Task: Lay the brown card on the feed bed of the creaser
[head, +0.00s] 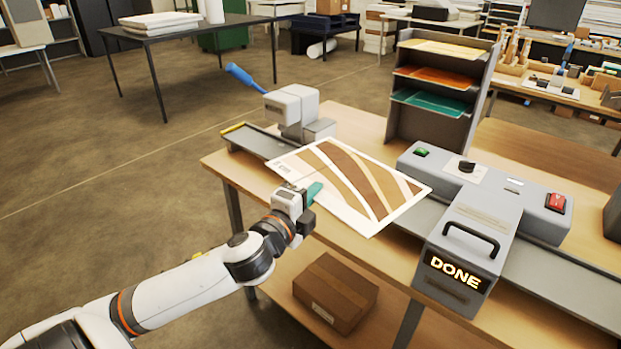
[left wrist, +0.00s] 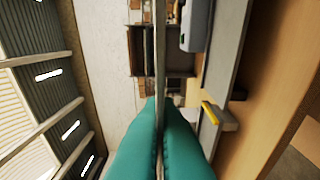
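The brown card (head: 352,180), a pale sheet with brown curved stripes, is held out over the table, tilted. My left gripper (head: 313,192), with teal fingertips, is shut on its near left edge. In the left wrist view the teal fingers (left wrist: 160,140) pinch the card (left wrist: 160,55), which shows as a thin edge-on strip. The creaser (head: 293,107), a grey machine with a blue lever, stands at the table's back left corner. Its flat grey feed bed (head: 256,143) lies just left of and behind the card, partly hidden by it. My right gripper is not in view.
A grey laminator (head: 465,235) with a lit DONE display stands to the right, with a long bed under it. A shelf rack (head: 440,80) with coloured sheets stands behind. A cardboard box (head: 335,293) sits on the lower shelf.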

